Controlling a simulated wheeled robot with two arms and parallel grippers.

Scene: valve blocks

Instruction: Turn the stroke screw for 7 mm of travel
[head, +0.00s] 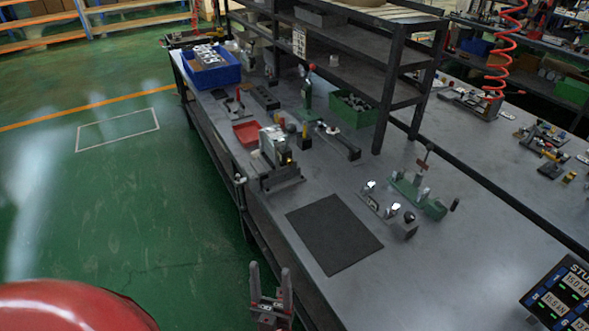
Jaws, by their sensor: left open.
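My left gripper (270,270) is at the bottom middle, its two fingers pointing up and apart, open and empty. It is beside the front edge of the grey workbench (440,265), apart from everything on it. I cannot tell for sure which part is the stroke screw. A green fixture (418,192) with an upright T-shaped handle (426,156) stands right of the bench's middle. A grey valve block (387,210) with several round knobs lies just in front of it. A small grey press-like device (274,147) stands further left. My right gripper is out of view.
A dark mat (333,234) lies bare on the bench. A display (562,298) showing kN values stands at the lower right. A blue bin (210,68), red tray (247,132) and green bin (352,109) are further back. A dark shelf rack (396,75) rises behind.

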